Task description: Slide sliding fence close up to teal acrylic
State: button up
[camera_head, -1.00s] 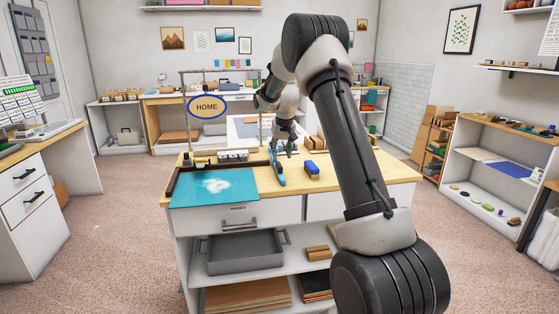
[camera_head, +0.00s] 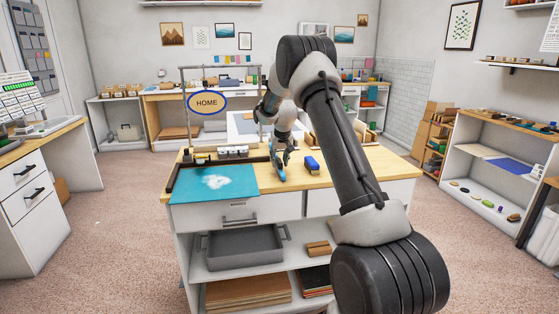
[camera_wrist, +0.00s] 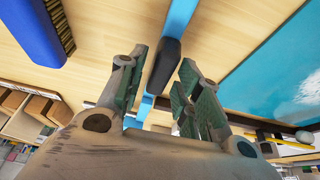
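The teal acrylic (camera_head: 235,180) lies flat on the workbench, with a whitish patch on it. It also shows at the right of the wrist view (camera_wrist: 275,65). The sliding fence (camera_head: 278,173) is a narrow blue bar to the right of the acrylic, with bare wood between them. In the wrist view the fence (camera_wrist: 180,18) carries a black handle (camera_wrist: 165,66). My gripper (camera_wrist: 166,82) is open, with one finger on each side of this handle. In the head view my gripper (camera_head: 281,158) is at the fence and hides part of it.
A blue brush (camera_head: 312,165) lies on the bench right of the fence; it also shows in the wrist view (camera_wrist: 40,30). A dark rail (camera_head: 174,180) borders the acrylic's left side. Small jars (camera_head: 232,152) stand behind it. A HOME sign (camera_head: 207,103) hangs on a frame above.

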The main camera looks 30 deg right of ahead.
grip_shut()
jog(key=w+a, duration=0.1)
jog(key=a, duration=0.5)
jog(key=w+a, duration=0.1)
jog(key=a, duration=0.2)
jog(key=shift+w+a, duration=0.1)
jog(key=shift+w, duration=0.2)
jog(key=shift+o, duration=1.8)
grip_release()
jog(key=v, duration=1.2)
jog(key=shift+f, duration=0.1)
